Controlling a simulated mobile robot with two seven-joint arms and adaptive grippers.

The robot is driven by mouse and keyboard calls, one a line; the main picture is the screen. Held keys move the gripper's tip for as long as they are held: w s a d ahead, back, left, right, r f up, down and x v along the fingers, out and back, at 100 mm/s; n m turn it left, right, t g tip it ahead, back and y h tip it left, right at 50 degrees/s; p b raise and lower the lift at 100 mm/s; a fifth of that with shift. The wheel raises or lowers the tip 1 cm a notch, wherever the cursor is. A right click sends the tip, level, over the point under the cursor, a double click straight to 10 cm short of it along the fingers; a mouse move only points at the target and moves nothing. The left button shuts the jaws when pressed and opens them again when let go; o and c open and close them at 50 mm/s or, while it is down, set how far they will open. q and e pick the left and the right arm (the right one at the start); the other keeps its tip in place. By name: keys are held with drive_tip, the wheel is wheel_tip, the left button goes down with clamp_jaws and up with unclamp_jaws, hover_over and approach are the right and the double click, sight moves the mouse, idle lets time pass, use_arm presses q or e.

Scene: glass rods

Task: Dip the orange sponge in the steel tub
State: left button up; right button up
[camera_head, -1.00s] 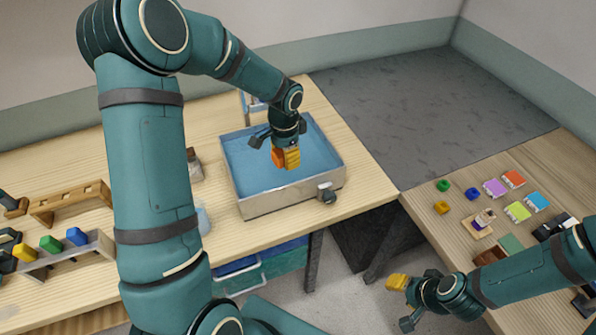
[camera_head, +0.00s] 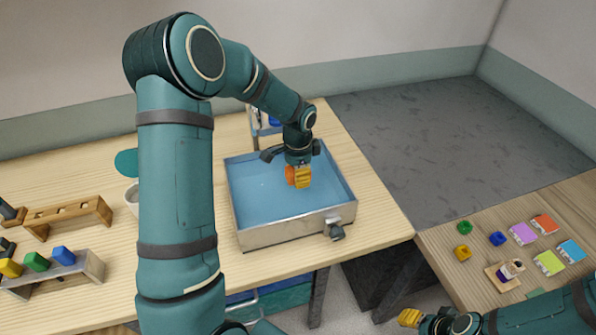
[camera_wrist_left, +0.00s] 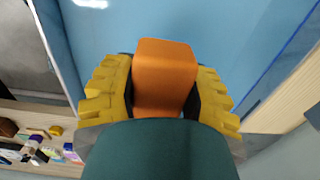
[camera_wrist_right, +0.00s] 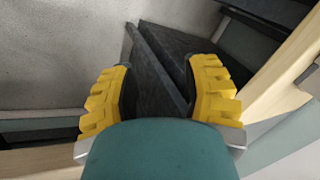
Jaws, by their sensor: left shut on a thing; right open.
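The steel tub (camera_head: 290,231) stands on the wooden bench, filled with blue water (camera_head: 262,195). My left gripper (camera_head: 299,178) is over the tub, pointing down, shut on the orange sponge (camera_wrist_left: 165,76). In the left wrist view the sponge sits between the two yellow fingers with blue behind it. In the head view the sponge (camera_head: 290,174) shows only as a small orange patch beside the fingers. I cannot tell whether its lower end touches the water. My right gripper (camera_wrist_right: 160,90) is open and empty, off the bench, low in front of the side table.
The side table (camera_head: 445,240) at the right holds several small coloured items. Bare bench (camera_head: 385,222) lies right of the tub.

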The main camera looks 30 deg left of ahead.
use_arm(q)
drive_tip(key=shift+f+b, duration=3.05)
drive_tip(key=shift+f, duration=1.7)
drive_tip(key=shift+r, duration=0.15)
wheel_tip(320, 180, up, 9)
drive_tip(key=p, duration=0.6)
drive_tip(key=shift+r+p, duration=0.9)
wheel_tip(320, 180, up, 5)
drive_tip(key=p, duration=0.4)
hover_over(298, 202)
drive_tip(key=shift+s+f+b, duration=0.1)
drive_tip(key=shift+b, duration=0.2)
